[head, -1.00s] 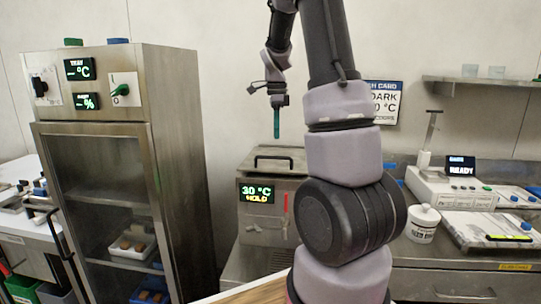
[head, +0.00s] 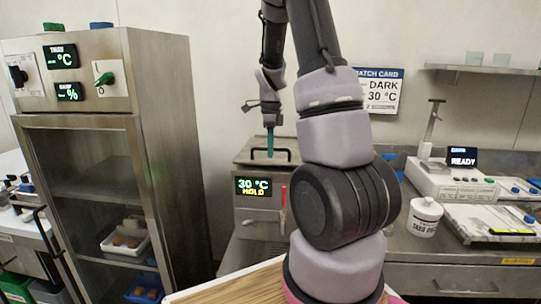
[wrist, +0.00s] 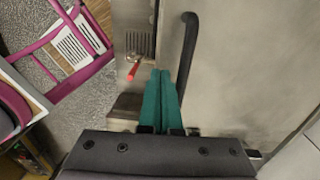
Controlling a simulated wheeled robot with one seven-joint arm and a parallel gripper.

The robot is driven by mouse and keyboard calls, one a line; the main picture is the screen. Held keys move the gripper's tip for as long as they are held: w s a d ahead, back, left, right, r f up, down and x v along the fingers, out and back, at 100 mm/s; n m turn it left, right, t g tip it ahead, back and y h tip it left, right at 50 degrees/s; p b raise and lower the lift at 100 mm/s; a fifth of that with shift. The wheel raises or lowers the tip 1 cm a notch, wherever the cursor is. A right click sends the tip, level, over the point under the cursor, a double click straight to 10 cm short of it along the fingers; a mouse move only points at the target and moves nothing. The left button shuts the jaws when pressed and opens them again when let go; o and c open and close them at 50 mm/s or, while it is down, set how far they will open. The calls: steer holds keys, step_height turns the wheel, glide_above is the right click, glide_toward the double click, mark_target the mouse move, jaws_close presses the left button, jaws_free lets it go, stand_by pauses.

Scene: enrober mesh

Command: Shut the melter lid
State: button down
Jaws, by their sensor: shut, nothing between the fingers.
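The melter (head: 262,212) is a steel box whose display reads 30 °C HOLD, with a red lever at its front right. Its lid (head: 243,155) lies across the top, looking flat; I cannot tell whether a gap is left under it. The lid's black bar handle (head: 288,152) stands up from it. My gripper (head: 270,154) points down over the lid with its teal fingers together, empty. In the wrist view the fingers (wrist: 162,100) are beside the handle (wrist: 186,60), over the lid's steel surface (wrist: 235,60). Contact cannot be told.
A tall steel cabinet (head: 165,150) with a glass door stands left of the melter. A white tub (head: 425,217) and a scale-like device (head: 450,180) stand on the right counter. A wooden-topped surface (head: 225,288) is in front. A shelf (head: 490,70) is at upper right.

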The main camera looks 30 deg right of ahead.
steer(key=shift+f, duration=0.95)
